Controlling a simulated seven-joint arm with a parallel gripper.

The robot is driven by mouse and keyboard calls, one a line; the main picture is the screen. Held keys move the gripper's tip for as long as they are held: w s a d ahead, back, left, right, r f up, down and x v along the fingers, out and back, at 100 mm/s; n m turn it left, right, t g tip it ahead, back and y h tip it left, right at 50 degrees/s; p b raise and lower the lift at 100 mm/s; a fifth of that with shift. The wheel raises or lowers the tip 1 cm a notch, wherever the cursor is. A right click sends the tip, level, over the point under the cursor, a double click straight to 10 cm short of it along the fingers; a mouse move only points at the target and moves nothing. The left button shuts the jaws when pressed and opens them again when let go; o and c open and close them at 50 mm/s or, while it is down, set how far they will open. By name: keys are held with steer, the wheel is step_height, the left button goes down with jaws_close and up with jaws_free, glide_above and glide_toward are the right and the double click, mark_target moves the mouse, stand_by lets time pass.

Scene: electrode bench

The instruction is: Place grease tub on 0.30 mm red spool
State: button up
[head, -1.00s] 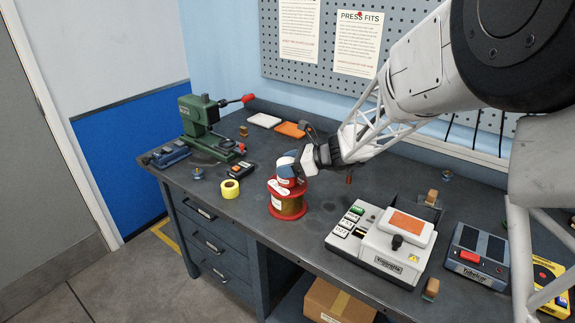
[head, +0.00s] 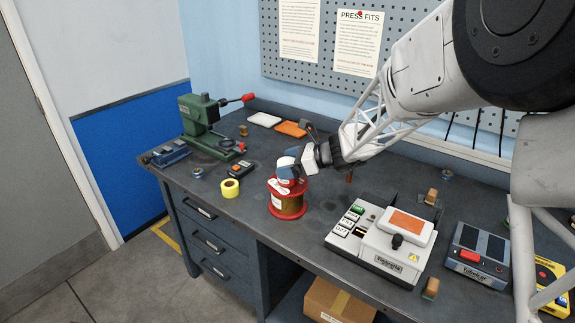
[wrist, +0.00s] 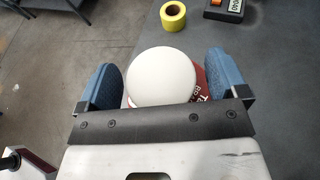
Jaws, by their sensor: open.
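The red spool (head: 287,207) stands upright near the middle of the bench, with copper-coloured wire between red flanges. The grease tub (head: 284,174) sits at its top, partly hidden by my fingers. In the wrist view the tub's round white lid (wrist: 162,76) lies between my blue fingers, with narrow gaps at both sides. A red lettered surface shows beside the lid. My gripper (wrist: 161,68) is open around the tub. It also shows in the head view (head: 289,168). I cannot see the contact between tub and spool.
Yellow tape (head: 229,188) and a small dark meter (head: 241,168) lie left of the spool. A white machine (head: 381,243) stands to the right. A green press (head: 203,122) stands at the back left. The bench's front edge is close to the spool.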

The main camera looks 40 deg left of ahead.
steer(key=v, duration=1.1)
steer(key=shift+d, duration=0.35)
steer(key=shift+w+r, duration=0.1)
steer(key=shift+w, duration=0.05)
steer(key=shift+d, duration=0.1)
steer(key=s+d+r+n+t+h, duration=0.1)
steer(key=s+d+r+n+h, duration=0.15)
steer(key=d, duration=0.65)
steer(key=s+d+r+n+t+h, duration=0.15)
steer(key=s+d, duration=0.25)
steer(key=d, duration=0.6)
steer(key=s+d+r+n+t+h, duration=0.15)
steer(key=s+d, duration=0.25)
steer(key=d, duration=0.5)
steer(key=s+d+n+t+h, duration=0.2)
steer(key=s+d+n+h, duration=0.1)
steer(key=s+d, duration=0.6)
steer(key=s+d+f+n+t+h, duration=0.1)
steer(key=s+d+n+h, duration=0.3)
steer(key=s+d, duration=0.6)
steer(key=d, duration=0.7)
steer(key=shift+n+t, duration=0.35)
steer(key=shift+t, duration=0.05)
